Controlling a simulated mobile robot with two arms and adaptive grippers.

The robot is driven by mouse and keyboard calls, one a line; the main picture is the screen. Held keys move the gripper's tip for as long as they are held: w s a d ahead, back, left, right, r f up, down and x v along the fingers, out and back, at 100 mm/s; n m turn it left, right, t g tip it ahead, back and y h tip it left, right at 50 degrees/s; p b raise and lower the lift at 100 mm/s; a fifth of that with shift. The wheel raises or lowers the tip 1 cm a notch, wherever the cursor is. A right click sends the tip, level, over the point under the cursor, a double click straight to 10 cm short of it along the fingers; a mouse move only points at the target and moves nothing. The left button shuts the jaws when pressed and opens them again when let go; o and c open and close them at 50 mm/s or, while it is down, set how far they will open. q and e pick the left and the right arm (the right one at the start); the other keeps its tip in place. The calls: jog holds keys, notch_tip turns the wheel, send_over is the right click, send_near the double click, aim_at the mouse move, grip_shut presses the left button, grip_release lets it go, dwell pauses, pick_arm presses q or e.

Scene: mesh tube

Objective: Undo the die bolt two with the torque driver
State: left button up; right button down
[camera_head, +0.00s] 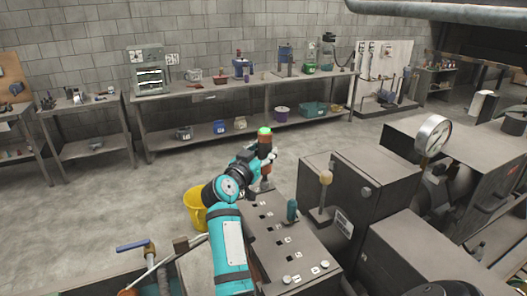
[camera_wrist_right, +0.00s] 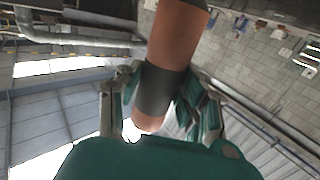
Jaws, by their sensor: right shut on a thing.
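My right gripper (camera_head: 262,162) is shut on the torque driver (camera_head: 265,146), an orange and dark tool with a lit green top, held nearly upright. The tool's lower end is above the far end of the grey die panel (camera_head: 285,240); whether it touches the panel or a bolt I cannot tell. In the right wrist view the driver's orange body with a dark band (camera_wrist_right: 168,88) lies between the fingers of the right gripper (camera_wrist_right: 160,100). Small dark sockets and labels line the panel top. I cannot tell which is die bolt two. My left gripper is not in view.
A teal knob (camera_head: 291,210) and a lever with a tan ball (camera_head: 326,177) rise near the panel's right side. A grey machine block (camera_head: 375,185) and a pressure gauge (camera_head: 433,135) stand to the right. A yellow bucket (camera_head: 194,208) is on the floor at left.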

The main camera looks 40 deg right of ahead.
aim_at(261, 134)
jog(key=shift+s+a+f, duration=0.1)
jog(key=shift+f, duration=0.3)
dwell(0.8)
jog(key=shift+r, duration=0.15)
dwell(0.3)
jog(key=shift+r, duration=3.35)
jog(key=shift+f, duration=0.1)
